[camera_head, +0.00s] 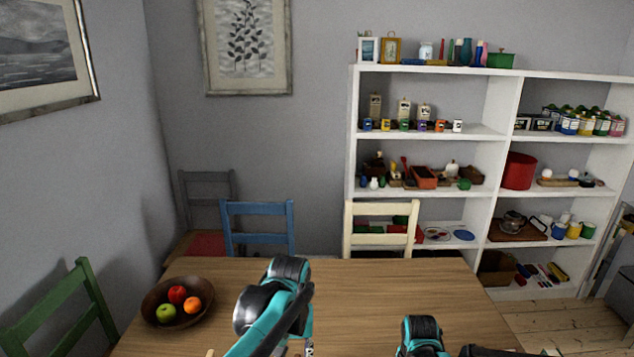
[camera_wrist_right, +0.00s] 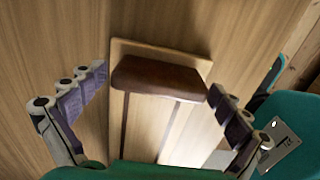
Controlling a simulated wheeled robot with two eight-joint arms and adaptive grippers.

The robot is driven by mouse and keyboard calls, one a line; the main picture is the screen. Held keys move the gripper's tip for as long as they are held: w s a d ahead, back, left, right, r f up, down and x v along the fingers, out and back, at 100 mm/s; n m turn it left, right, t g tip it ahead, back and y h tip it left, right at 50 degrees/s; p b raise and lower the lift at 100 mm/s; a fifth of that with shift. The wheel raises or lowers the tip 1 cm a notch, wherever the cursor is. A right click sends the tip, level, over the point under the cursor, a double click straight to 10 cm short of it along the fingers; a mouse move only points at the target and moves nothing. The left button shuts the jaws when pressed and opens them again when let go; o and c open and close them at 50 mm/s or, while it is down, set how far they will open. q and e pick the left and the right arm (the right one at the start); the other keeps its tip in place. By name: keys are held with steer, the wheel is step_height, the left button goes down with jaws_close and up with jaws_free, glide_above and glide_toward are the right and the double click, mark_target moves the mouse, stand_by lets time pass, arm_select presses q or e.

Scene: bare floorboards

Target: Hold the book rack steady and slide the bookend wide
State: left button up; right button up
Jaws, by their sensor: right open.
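In the right wrist view, the book rack (camera_wrist_right: 118,48) is a pale wooden base with two thin dark rails running along it. A dark brown bookend (camera_wrist_right: 160,78) stands across the rack. My right gripper (camera_wrist_right: 158,85) is open, with one finger on each side of the bookend. A small gap shows at each fingertip, and nothing is gripped. The lower part of the rack is hidden by my gripper's body. In the head view my two arms reach over the table's front, but neither gripper shows and the rack cannot be made out.
The wooden table (camera_head: 420,285) is bare across its far middle and right. A brown bowl (camera_head: 150,303) with several fruits stands at the table's left. Blue (camera_head: 258,208), cream (camera_head: 382,209) and green (camera_head: 60,308) chairs surround it. A filled white shelf (camera_head: 430,73) stands behind.

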step_height(320, 180, up, 11)
steer(key=shift+r, duration=0.1)
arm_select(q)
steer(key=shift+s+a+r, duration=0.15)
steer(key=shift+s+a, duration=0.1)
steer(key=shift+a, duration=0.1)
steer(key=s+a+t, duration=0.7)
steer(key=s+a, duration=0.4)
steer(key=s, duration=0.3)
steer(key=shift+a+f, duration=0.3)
arm_select(e)
steer(key=s+a+r+m+t, duration=0.1)
steer(key=s+r+m+t, duration=0.1)
steer(key=s+m, duration=0.5)
steer(key=s+a+r+m+t, duration=0.2)
steer(key=s+m+t, duration=0.3)
steer(key=m, duration=0.6)
steer(key=s, duration=0.2)
steer(key=shift+s, duration=0.3)
